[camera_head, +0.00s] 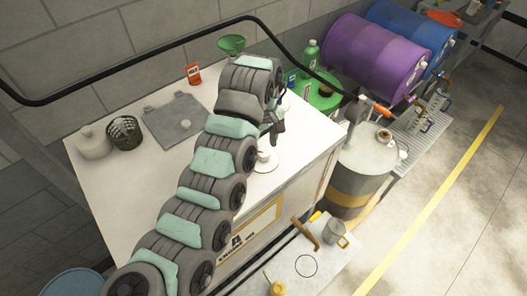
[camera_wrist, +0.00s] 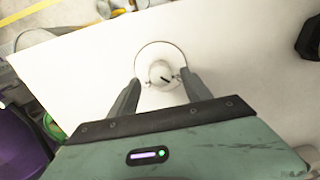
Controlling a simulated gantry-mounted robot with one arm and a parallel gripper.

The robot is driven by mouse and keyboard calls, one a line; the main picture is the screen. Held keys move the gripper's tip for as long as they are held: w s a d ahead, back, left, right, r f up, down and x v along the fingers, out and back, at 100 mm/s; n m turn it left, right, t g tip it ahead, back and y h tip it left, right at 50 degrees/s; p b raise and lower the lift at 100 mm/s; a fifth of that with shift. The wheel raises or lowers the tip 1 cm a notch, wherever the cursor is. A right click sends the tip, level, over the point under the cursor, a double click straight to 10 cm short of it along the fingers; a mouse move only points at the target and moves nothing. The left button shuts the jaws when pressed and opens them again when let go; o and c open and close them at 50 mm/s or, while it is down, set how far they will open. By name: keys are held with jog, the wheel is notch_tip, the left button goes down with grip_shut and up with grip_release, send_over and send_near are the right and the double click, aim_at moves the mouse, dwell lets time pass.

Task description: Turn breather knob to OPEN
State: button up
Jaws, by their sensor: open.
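The breather knob (camera_wrist: 161,73) is a small round pale knob with a dark pointer line, seen in the wrist view on the white top. A thin dark ring surrounds it, and the pointer slants toward the lower right of that view. I cannot read any OPEN marking. My gripper (camera_wrist: 158,92) is open, with one dark finger on each side of the knob in the wrist view; I see no contact, and cannot tell the height gap. In the head view my gripper (camera_head: 272,130) hangs over a white round base (camera_head: 265,161) near the bench's right front edge.
The white bench (camera_head: 105,185) carries a grey plate (camera_head: 175,122), a dark basket (camera_head: 125,132), an orange can (camera_head: 193,74) and a green funnel (camera_head: 231,44). A grey drum (camera_head: 370,160) stands right of the bench. Purple (camera_head: 375,56) and blue (camera_head: 412,30) drums lie behind.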

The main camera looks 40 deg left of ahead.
aim_at(263, 152)
jog(key=shift+f, duration=1.75)
jog(key=shift+c, duration=0.4)
grip_shut()
